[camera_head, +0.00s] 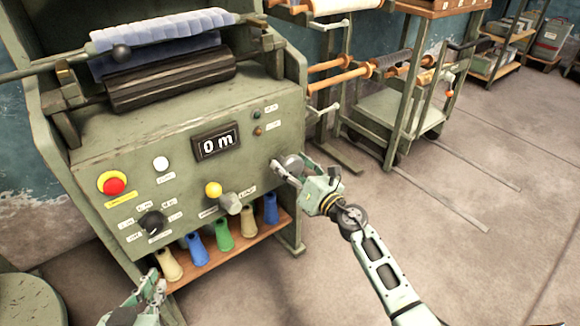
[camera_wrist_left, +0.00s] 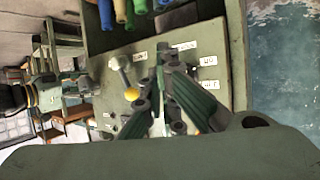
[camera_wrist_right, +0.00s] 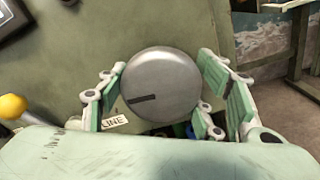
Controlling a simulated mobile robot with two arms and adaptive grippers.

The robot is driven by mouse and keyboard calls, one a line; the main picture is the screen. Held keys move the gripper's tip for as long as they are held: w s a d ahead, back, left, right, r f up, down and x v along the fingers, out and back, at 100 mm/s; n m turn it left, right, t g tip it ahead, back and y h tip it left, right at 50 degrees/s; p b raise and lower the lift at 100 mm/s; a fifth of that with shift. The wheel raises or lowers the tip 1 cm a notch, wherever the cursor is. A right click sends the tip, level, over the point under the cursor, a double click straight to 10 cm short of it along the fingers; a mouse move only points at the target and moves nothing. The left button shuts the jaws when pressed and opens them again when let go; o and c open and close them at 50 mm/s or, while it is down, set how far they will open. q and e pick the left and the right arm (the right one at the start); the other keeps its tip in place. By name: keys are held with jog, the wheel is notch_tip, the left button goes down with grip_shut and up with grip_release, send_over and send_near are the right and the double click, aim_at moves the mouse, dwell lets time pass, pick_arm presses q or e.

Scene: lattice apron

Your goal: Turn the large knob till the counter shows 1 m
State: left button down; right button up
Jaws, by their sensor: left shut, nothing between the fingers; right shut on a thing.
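The large knob (camera_wrist_right: 160,85) is a round grey disc with a dark pointer line, which points left in the right wrist view. In the head view the knob (camera_head: 293,162) is partly covered at the panel's right side. My right gripper (camera_head: 287,171) is shut on it, with one finger on each side. The counter (camera_head: 216,143) on the green panel reads "0 m". My left gripper (camera_head: 153,281) is shut and empty, low in front of the machine's left side. In the left wrist view its fingers (camera_wrist_left: 163,75) are together before the panel.
The panel also carries a red button (camera_head: 113,186), a black selector (camera_head: 152,223), a yellow-topped lever (camera_head: 214,189) and a white button (camera_head: 161,164). Several coloured cones (camera_head: 223,237) stand on the shelf below. A cart (camera_head: 400,110) is behind right; the floor at right is clear.

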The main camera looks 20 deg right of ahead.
jog(key=m+p, duration=0.2)
jog(key=m, duration=0.1)
jog(key=shift+r, duration=0.2)
jog(key=m+p, duration=0.1)
jog(key=m, duration=0.2)
jog(key=shift+m+p, duration=0.35)
jog(key=shift+m, duration=0.05)
pick_arm(q)
jog(key=s+a+f+g+y+p, duration=0.1)
jog(key=s+a+f+g, duration=0.3)
jog(key=s, duration=0.4)
jog(key=s+a+f+g+y+p, duration=0.1)
jog(key=s+f+g+y, duration=0.15)
jog(key=s+g, duration=0.4)
pick_arm(e)
jog(key=m, duration=0.3)
jog(key=shift+m, duration=0.7)
pick_arm(q)
jog(key=s+p+x, duration=0.1)
jog(key=x, duration=0.5)
jog(key=shift+f+n+t+h, duration=0.2)
jog(key=shift+n+t+h, duration=0.1)
jog(key=shift+t+h, duration=0.15)
pick_arm(e)
jog(key=shift+w+d+m, duration=0.1)
jog(key=shift+d+m, duration=0.05)
jog(key=shift+m, duration=1.25)
pick_arm(q)
jog(key=shift+w+d, duration=0.1)
jog(key=shift+d, duration=0.05)
